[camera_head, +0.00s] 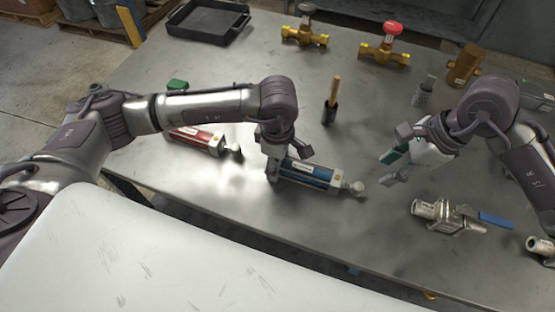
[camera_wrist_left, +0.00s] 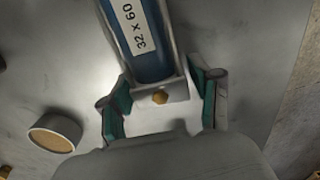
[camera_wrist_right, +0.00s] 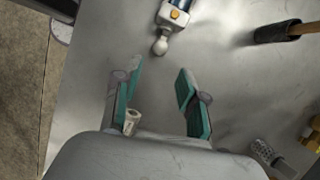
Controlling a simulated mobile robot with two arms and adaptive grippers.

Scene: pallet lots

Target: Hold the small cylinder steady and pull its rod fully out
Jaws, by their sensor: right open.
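A small cylinder with a blue barrel (camera_head: 308,175) lies on the table, its short rod end (camera_head: 357,188) pointing right. Its label reads 32 x 60 in the left wrist view (camera_wrist_left: 150,50). My left gripper (camera_wrist_left: 160,98) is at the end away from the rod, its green-padded fingers spread on either side of the end cap; contact is unclear. My right gripper (camera_head: 392,165) is open and empty, right of the rod end and apart from it. In the right wrist view the rod tip (camera_wrist_right: 160,46) lies beyond the open fingers (camera_wrist_right: 158,75).
A red cylinder (camera_head: 200,137) lies to the left. A wooden-handled tool (camera_head: 332,105) stands behind. Brass valves (camera_head: 384,50) and a black tray (camera_head: 205,20) are at the back. A blue-lever valve (camera_head: 450,217) lies at front right. The table in front of the blue cylinder is clear.

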